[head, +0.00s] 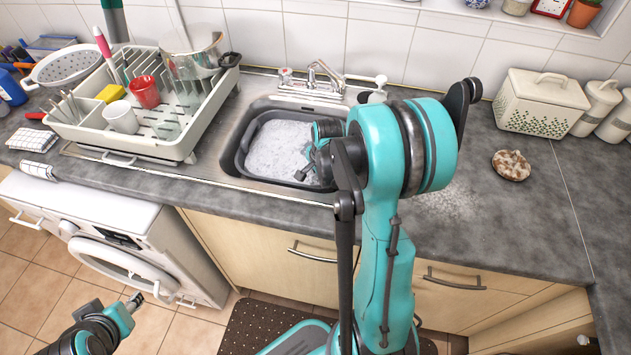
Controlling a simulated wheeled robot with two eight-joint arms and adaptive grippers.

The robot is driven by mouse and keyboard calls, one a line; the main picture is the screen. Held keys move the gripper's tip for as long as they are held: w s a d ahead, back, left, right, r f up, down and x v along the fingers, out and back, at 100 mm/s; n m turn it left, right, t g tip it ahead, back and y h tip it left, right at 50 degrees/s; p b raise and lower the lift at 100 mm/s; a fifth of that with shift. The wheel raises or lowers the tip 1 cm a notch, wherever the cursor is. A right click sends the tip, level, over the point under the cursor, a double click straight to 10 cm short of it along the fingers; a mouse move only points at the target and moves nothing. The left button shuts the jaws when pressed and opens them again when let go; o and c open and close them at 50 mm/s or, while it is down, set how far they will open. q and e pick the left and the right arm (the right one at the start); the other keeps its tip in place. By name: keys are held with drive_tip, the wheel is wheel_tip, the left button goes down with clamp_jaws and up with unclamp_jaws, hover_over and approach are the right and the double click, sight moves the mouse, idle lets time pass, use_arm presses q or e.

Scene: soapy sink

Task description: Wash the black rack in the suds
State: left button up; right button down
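White suds (283,143) fill a dark grey basin (243,150) set in the steel sink. My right arm reaches over the counter, and its gripper (303,173) is low at the right side of the basin, at the suds. Its fingers are small and partly covered by the arm, so I cannot tell whether they are open or hold something. I cannot make out the black rack; it may be hidden by the suds or my arm. My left gripper (135,301) is at the lower left, in front of the washing machine, away from the sink.
A white dish rack (125,153) with cups and a pot stands left of the sink. The tap (325,75) rises behind the basin. A patch of suds (445,203) and a brown-and-white sponge-like object (511,165) lie on the right counter. A white bin (540,102) stands behind.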

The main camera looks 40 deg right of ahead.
drive_tip(key=shift+w+a, duration=0.95)
drive_tip(key=shift+w, duration=0.15)
drive_tip(key=shift+s+d, duration=1.15)
drive_tip(key=shift+s, duration=0.15)
drive_tip(key=shift+w+a+b, duration=0.3)
drive_tip(key=shift+w+a, duration=0.85)
drive_tip(key=shift+w, duration=0.15)
drive_tip(key=shift+s+d, duration=1.1)
drive_tip(key=shift+s, duration=0.25)
drive_tip(key=shift+w+a, duration=1.1)
drive_tip(key=shift+w, duration=0.3)
drive_tip(key=shift+s+d, duration=1.1)
drive_tip(key=shift+s, duration=0.25)
drive_tip(key=shift+w+a+b, duration=0.35)
drive_tip(key=shift+w+a, duration=0.75)
drive_tip(key=shift+w, duration=0.25)
wheel_tip(320, 180, up, 19)
drive_tip(key=p, duration=1.4)
drive_tip(key=shift+f, duration=0.15)
